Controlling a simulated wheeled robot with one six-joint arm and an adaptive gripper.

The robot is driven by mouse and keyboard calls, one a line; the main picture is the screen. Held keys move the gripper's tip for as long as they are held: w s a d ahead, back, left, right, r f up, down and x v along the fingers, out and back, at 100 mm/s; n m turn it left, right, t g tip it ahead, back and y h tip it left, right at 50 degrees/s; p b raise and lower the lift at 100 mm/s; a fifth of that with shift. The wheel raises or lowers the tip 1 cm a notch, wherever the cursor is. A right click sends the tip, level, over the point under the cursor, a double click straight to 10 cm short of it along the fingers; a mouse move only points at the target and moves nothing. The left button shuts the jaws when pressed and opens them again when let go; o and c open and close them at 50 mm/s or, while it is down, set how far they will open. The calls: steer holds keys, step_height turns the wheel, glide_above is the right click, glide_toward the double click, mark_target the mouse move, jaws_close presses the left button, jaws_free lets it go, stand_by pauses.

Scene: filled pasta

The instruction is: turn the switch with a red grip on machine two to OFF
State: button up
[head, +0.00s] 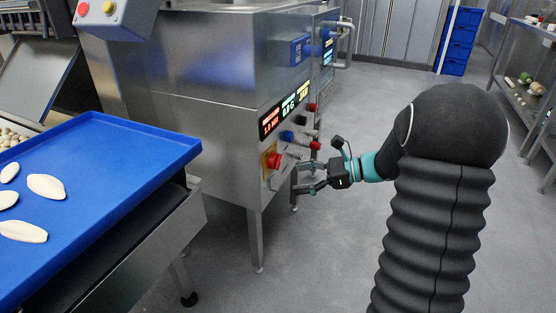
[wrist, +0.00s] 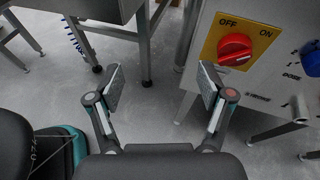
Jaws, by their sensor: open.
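In the head view the red grip (head: 273,161) is low on the front of the steel machine (head: 215,130). No machine number is readable. My gripper (head: 299,177) is open and empty, just right of the switch and apart from it. In the wrist view my gripper (wrist: 161,86) has the switch beyond and right of its right finger.
A blue knob (wrist: 311,58) is right of the plate. Coloured displays (head: 285,110) and more knobs are on the panel. A blue tray (head: 110,150) with pasta pieces stands at left. Machine legs (head: 255,240) stand below. The floor (head: 320,245) before the machine is clear.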

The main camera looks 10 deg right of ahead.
mark_target(280, 159)
steer(key=w+d+f+m+t+y, duration=0.1)
steer(key=w+d+f+m+t, duration=0.4)
steer(key=d, duration=0.3)
steer(key=shift+m, duration=0.5)
steer(key=x, duration=0.4)
steer(key=r+x, duration=0.1)
steer(key=x, duration=0.9)
steer(key=shift+w+d+r, duration=0.25)
steer(key=shift+w+d, duration=0.05)
steer(key=shift+w, duration=0.1)
steer(key=c, duration=1.2)
